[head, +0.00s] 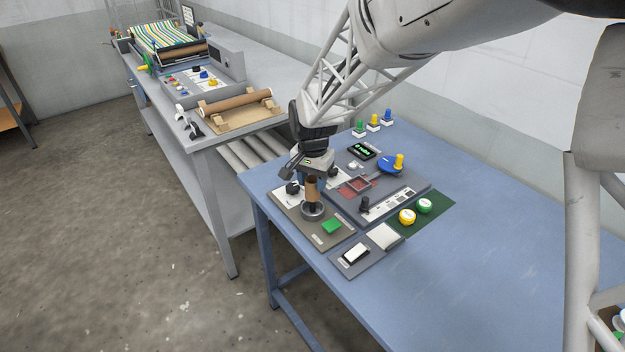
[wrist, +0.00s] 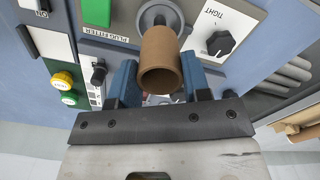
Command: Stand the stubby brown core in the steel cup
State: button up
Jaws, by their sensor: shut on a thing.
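The stubby brown core (head: 312,190) is a short hollow cardboard tube, held roughly upright between the blue fingers of my gripper (head: 309,180). In the wrist view, the core (wrist: 160,62) shows its open end towards the camera, with a blue finger on each side. The steel cup (head: 313,212) is a round grey ring on the grey panel, directly below the core. In the wrist view the core's far end overlaps the cup (wrist: 150,14). A dark part shows between the core and the cup's rim. I cannot tell whether the core's lower end is inside the cup.
A green square (head: 332,226) lies beside the cup, and a black knob (head: 292,187) stands close behind it. A raised grey console (head: 375,195) with a blue-and-yellow lever sits to the right. Yellow and green buttons (head: 407,216) are further right. The blue table's right side is clear.

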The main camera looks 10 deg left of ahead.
aim_at(312, 197)
jog(key=shift+f, duration=3)
dwell(1.9)
jog(key=o, duration=1.5)
jog(key=shift+c, duration=0.2)
jog(key=shift+r, duration=0.1)
jog(key=shift+r, duration=3.4)
